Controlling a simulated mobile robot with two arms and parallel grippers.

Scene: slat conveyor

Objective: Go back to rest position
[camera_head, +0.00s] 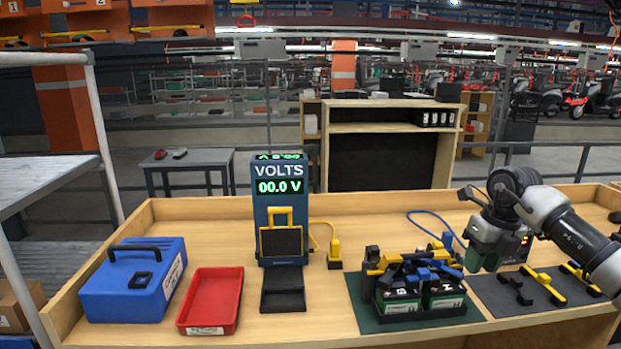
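My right arm comes in from the right edge, and its gripper (488,245) hangs above the right part of the wooden workbench (345,325). It is beside the batteries (400,303) and above the gap between the green mat and the dark mat. My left gripper is not in view.
A blue toolbox (125,295), a red tray (208,305) and a volt meter stand (268,215) stand on the left half. Yellow and black clamps (543,288) lie on the dark mat (490,295). The batteries carry blue, black and yellow parts on the green mat (365,322).

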